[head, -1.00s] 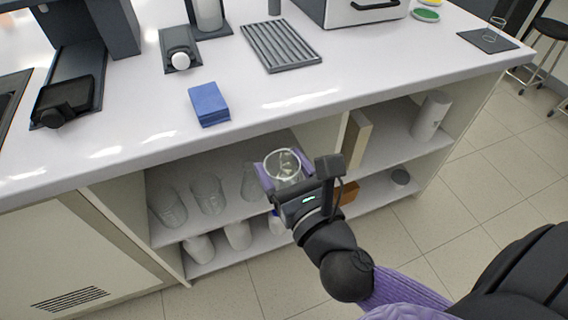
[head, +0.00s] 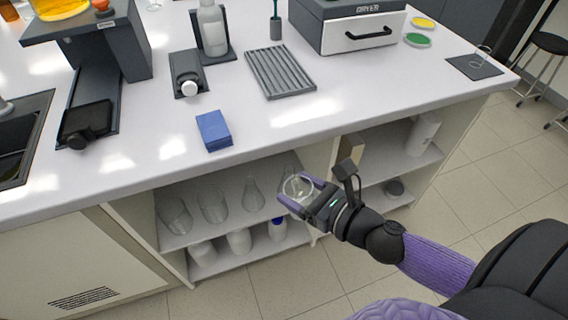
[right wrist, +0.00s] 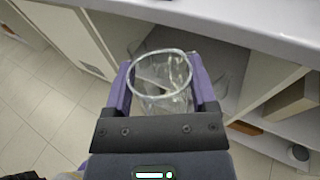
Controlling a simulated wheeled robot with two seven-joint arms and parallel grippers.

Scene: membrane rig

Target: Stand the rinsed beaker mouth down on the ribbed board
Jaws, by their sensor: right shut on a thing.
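My right gripper (head: 300,197) is shut on a clear glass beaker (head: 298,187), held in front of the open shelves below the bench top. In the right wrist view the beaker (right wrist: 162,88) sits between the two purple fingers, its open rim facing up toward the camera. The ribbed board (head: 279,72) is a grey slatted rack lying flat on the bench top, in front of the dryer, with nothing on it. My left gripper is not in view.
The white bench top (head: 330,110) has an edge above my right gripper. A blue block (head: 213,131) lies near that edge. A dryer (head: 352,28) stands behind the board, and a grey device with a white knob (head: 188,76) stands left of it. Glassware (head: 212,203) fills the shelf.

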